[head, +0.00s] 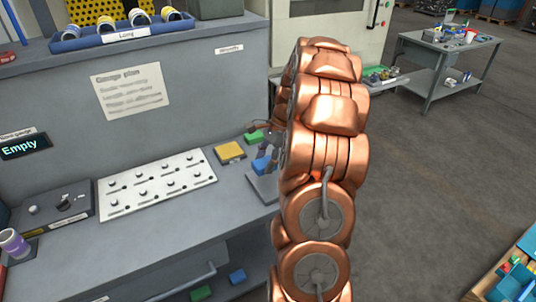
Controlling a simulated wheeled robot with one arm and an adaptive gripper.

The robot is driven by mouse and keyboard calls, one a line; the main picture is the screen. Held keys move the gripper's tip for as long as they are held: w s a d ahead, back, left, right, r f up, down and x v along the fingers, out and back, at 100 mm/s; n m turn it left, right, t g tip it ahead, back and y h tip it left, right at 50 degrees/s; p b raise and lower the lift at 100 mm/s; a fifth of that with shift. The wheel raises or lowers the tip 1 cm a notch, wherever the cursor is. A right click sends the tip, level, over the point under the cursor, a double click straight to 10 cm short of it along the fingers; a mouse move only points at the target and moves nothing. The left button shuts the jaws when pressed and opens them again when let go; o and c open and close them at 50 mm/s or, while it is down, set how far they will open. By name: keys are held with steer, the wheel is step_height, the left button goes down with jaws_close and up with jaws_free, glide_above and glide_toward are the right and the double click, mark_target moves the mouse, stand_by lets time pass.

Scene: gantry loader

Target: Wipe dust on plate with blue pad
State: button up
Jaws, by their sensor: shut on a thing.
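My gripper (268,153) shows as a small dark shape at the left edge of my copper arm, which hides much of it. It is shut on the blue pad (261,164). The pad is just above or on a small grey plate (262,187) at the right end of the bench; I cannot tell whether they touch. My arm covers the plate's right side. No dust can be made out on the plate at this size.
A yellow block (230,152) and a green block (254,138) lie behind the plate. A white board with several knobs (155,190) lies to the left on the grey bench (180,240). Green (202,293) and blue (237,276) pieces sit on the lower shelf.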

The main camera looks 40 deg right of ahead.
steer(key=shift+r+p, duration=0.3)
steer(key=shift+r, duration=0.9)
